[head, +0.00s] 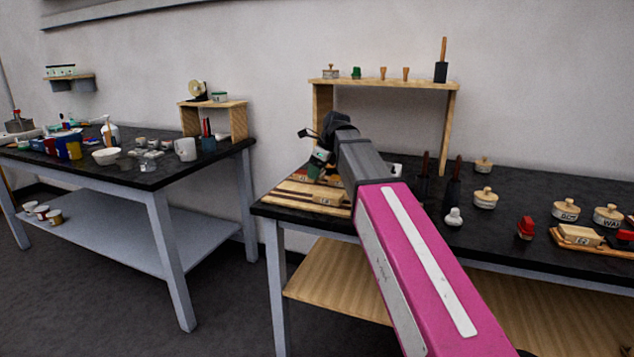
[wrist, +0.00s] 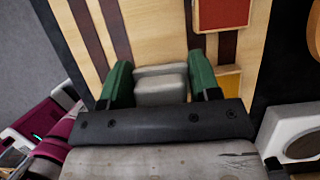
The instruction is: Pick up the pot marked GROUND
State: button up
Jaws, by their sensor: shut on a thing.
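My gripper (wrist: 160,86) has green fingers shut on a pale grey block-like thing (wrist: 161,90) above a striped wooden board (wrist: 92,40). In the head view my gripper (head: 318,165) is over the board at the left end of the right table, partly hidden by my arm. No mark shows on the held thing. Lidded cream pots stand to the right: one (head: 485,198) mid-table, one (head: 483,165) farther back, one (head: 566,211) seemingly marked BOT, and one (head: 608,215) with a label starting WA. I cannot read GROUND on any of them.
A red square (wrist: 222,14) and a yellow square (wrist: 229,82) lie on the board. A wooden shelf (head: 400,84) with small items stands behind my arm. Dark upright tools (head: 453,188), a white knob-like piece (head: 453,217) and a red piece (head: 525,229) stand on the black table.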

aim_at(317, 189)
jog(key=shift+f, duration=2)
jog(key=shift+f, duration=0.15)
jog(key=o, duration=0.6)
